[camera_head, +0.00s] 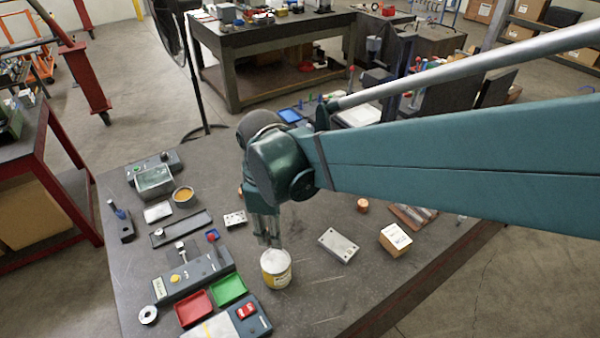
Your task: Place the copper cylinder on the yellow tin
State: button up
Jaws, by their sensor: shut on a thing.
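The yellow tin (276,270) stands upright near the front middle of the table, with a pale top and a white and yellow side. My gripper (268,241) points down at the back edge of the tin's top. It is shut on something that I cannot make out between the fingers. Whether the fingers touch the tin is not clear. A small copper cylinder (362,205) stands on the table to the right of my gripper, apart from it. Another copper-coloured bit shows partly behind my wrist.
A metal plate (338,246) and a wooden block (395,238) lie right of the tin. A green tray (229,290), a red tray (194,308) and a grey control box (193,276) are to its left. The table in front of the tin to the right is clear.

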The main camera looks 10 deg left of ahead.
dwell(0.4)
send_over(275, 259)
jog(key=shift+d+f, duration=0.1)
jog(key=shift+f, duration=2.8)
jog(key=shift+f, duration=0.15)
jog(key=shift+f, duration=1.95)
jog(key=shift+f, duration=0.2)
jog(key=o, duration=1.1)
jog(key=shift+r, duration=0.3)
jog(key=shift+s+r, duration=0.1)
jog(key=shift+r, duration=5.8)
